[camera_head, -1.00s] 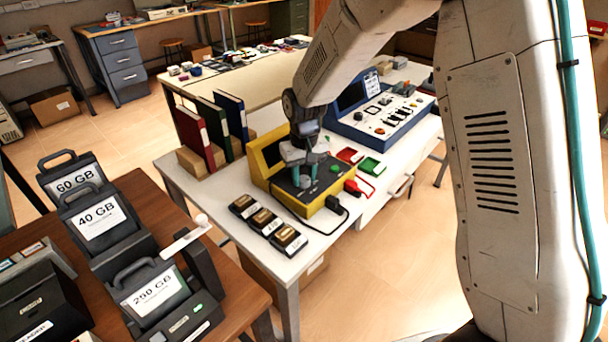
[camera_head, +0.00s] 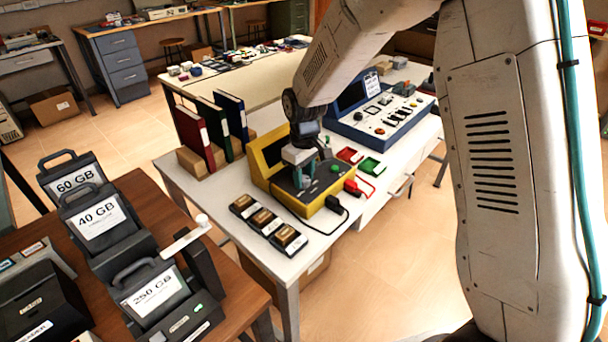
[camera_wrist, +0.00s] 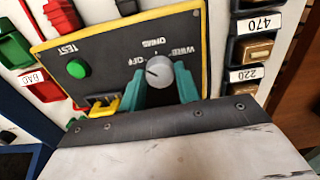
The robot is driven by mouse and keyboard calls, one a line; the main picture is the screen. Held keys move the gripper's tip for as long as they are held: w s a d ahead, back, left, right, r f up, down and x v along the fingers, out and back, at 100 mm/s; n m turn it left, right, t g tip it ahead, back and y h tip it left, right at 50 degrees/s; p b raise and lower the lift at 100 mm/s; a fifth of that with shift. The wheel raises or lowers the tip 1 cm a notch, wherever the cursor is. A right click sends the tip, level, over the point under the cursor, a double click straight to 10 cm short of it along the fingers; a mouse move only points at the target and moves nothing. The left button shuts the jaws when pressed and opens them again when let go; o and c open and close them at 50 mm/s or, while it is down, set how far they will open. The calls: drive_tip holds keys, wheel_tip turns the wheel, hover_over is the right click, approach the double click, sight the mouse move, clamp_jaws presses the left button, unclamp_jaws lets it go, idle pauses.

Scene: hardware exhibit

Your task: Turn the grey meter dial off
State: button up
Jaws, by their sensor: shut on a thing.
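The grey meter dial (camera_wrist: 158,71) is on the dark panel of a yellow-framed meter (camera_head: 259,167), with white labels around it. One reads OFF, on its left in the wrist view. A mark on the dial appears to point left, toward OFF. My gripper (camera_wrist: 164,84) has its teal fingers shut on the dial, one on each side. In the head view my gripper (camera_head: 307,174) reaches down onto the meter panel and hides the dial. A green TEST button (camera_wrist: 77,68) is on the same panel.
Dark component boxes (camera_head: 265,221) stand in front of the meter. Red and green trays (camera_head: 371,168) and cables lie to its right. Upright binders (camera_head: 196,135) stand at left, and a blue-framed console (camera_head: 350,131) is behind.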

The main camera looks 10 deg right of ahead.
sight(304, 178)
drive_tip(key=o, duration=1)
wheel_tip(304, 178, up, 8)
drive_tip(key=shift+f, duration=0.1)
drive_tip(key=s+d+r+m, duration=0.2)
drive_tip(key=s+d+r, duration=0.2)
drive_tip(key=s, duration=0.7)
drive_tip(key=s+d+r+m+t, duration=0.1)
drive_tip(key=s+d+r+m, duration=0.2)
drive_tip(key=s, duration=0.8)
drive_tip(key=s+d+r+m, duration=0.2)
drive_tip(key=s+d+r, duration=0.4)
drive_tip(key=s, duration=0.6)
drive_tip(key=shift+r, duration=0.3)
